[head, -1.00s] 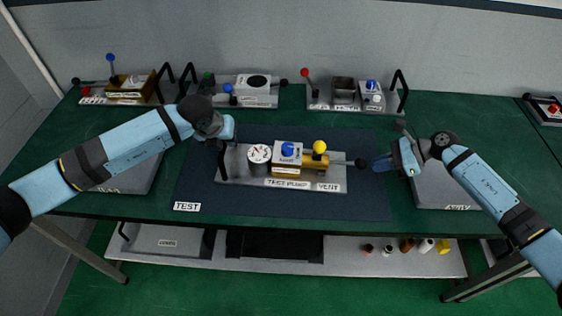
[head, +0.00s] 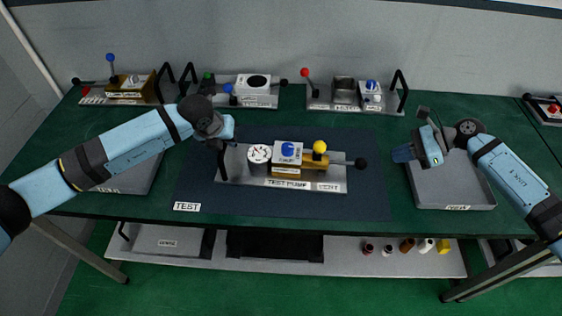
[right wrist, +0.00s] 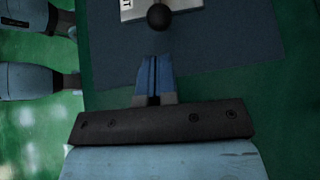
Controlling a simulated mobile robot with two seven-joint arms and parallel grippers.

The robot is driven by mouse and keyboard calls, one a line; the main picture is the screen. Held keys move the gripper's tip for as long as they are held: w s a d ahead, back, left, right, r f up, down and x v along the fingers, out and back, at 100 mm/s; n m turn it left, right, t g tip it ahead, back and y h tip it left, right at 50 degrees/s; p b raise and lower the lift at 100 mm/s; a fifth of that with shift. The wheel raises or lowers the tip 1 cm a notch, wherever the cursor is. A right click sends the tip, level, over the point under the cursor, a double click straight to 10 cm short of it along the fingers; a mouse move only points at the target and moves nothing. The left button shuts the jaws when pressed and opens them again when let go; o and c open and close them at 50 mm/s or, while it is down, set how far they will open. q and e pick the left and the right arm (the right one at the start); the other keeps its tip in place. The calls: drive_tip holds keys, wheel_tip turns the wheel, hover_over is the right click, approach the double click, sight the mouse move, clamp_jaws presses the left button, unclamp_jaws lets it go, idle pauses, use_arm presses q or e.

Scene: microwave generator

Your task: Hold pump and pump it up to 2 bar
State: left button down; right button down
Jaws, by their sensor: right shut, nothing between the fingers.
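The test pump (head: 300,170) stands on its metal plate on the dark mat. It has a white round gauge (head: 259,154), a blue knob, a yellow knob and a lever ending in a black ball (head: 361,163). The needle is too small to read. My left gripper (head: 220,150) is at the plate's black left handle (head: 222,172); its fingers are too hidden to tell their state. My right gripper (head: 400,154) is shut and empty, right of the black ball and apart from it. In the right wrist view, its closed blue fingers (right wrist: 154,75) point toward the ball (right wrist: 159,17).
A grey tray (head: 455,192) lies below my right gripper, another (head: 130,180) under my left arm. Several fixtures with levers stand along the back, one with a red ball lever (head: 305,73). The mat (head: 290,207) is clear in front of the pump.

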use_arm(q)
drive_tip(key=shift+s+f, duration=0.1)
drive_tip(key=shift+f, duration=0.1)
use_arm(e)
drive_tip(key=v, duration=1)
drive_tip(key=shift+d+r, duration=0.25)
drive_tip(key=shift+d, duration=0.05)
drive_tip(key=shift+s, duration=0.1)
use_arm(q)
drive_tip(key=c, duration=1)
unclamp_jaws()
drive_tip(key=shift+r, duration=0.15)
